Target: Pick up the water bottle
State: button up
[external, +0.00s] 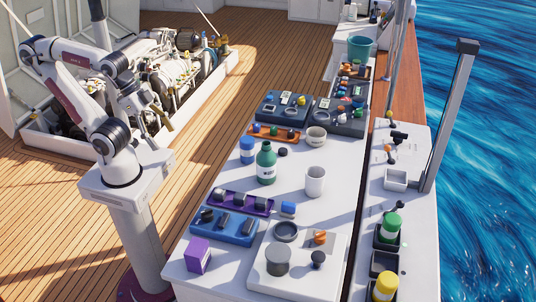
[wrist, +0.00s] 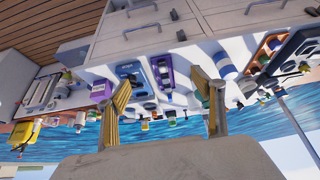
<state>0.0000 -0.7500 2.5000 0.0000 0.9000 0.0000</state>
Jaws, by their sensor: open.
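A green bottle (external: 266,163) with a pale label stands upright on the white counter in the external view, beside a blue-and-white container (external: 247,150). My gripper (external: 165,121) hangs over the deck, left of the counter and well apart from the bottle. In the wrist view my gripper (wrist: 162,84) has its yellow-padded fingers spread wide with nothing held between them.
A white cup (external: 315,181) stands right of the bottle. An orange tray (external: 274,133) lies behind it, and a purple tray (external: 240,203) and blue tray (external: 224,226) lie in front. A purple box (external: 198,254) is at the near left corner. The open engine hatch is at the left.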

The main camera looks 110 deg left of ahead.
aim_at(258, 164)
jog(key=w+d+f+n+t+h, duration=0.1)
jog(key=w+d+n+t, duration=0.15)
jog(key=w, duration=0.85)
jog(key=w+d+f+n+t, duration=0.1)
jog(key=w+d+t, duration=0.15)
jog(key=w, duration=0.95)
jog(key=w+a+f+n+y, duration=0.1)
jog(key=a+f+n+y, duration=0.1)
jog(key=a+f+y, duration=0.1)
jog(key=w+a+f+n+y, duration=0.1)
jog(key=w+a+f+y, duration=0.1)
jog(key=a+f+y, duration=0.1)
jog(key=w+a+f+n+g+y, duration=0.1)
jog(key=w+a+f+n+y, duration=0.1)
jog(key=a+f, duration=0.3)
jog(key=shift+w+a+n+y, duration=0.1)
jog(key=shift+a+n+y, duration=0.25)
jog(key=shift+a+y, duration=0.55)
jog(key=shift+s+a+f+y, duration=0.2)
jog(key=shift+s+a+y, duration=0.25)
jog(key=shift+a+y, duration=0.25)
jog(key=shift+w+a+f+g, duration=0.3)
jog(key=shift+w+a+f, duration=0.2)
jog(key=shift+w+a, duration=0.35)
